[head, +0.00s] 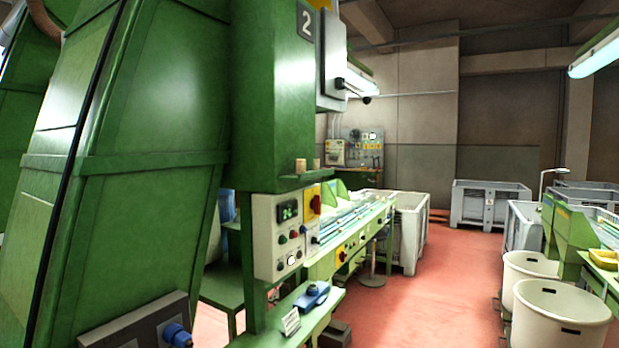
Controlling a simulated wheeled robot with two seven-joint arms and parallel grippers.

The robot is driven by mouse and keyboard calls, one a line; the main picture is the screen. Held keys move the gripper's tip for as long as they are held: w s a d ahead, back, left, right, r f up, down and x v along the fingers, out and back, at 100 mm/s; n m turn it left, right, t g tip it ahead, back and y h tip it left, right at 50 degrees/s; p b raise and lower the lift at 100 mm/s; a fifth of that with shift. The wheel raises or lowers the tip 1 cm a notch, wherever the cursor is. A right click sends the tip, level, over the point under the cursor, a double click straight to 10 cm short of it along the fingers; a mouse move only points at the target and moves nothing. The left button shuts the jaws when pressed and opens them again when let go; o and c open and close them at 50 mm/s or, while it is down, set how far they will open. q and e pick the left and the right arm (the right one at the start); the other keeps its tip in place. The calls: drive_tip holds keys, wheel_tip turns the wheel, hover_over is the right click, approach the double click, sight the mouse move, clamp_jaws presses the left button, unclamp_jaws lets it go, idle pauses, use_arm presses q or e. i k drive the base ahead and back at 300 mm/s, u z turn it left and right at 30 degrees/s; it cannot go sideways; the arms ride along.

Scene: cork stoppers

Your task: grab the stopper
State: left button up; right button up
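The left stopper (301,166) and the right stopper (316,165) are on a narrow green ledge of the machine, above the control box. They are small in the picture, and fine detail cannot be told. Neither of my grippers shows in this view.
A large green machine (130,130) fills the left. A control box (284,236) with buttons sits beside a long green conveyor bench (350,232). White bins (560,316) stand at the lower right, grey crates (490,205) farther back. Red floor (445,290) between is clear.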

sight(300, 164)
drive_tip(key=u, duration=0.3)
drive_tip(key=k, duration=0.2)
drive_tip(key=z, duration=1.15)
drive_tip(key=i, duration=1.35)
drive_tip(key=u, duration=1)
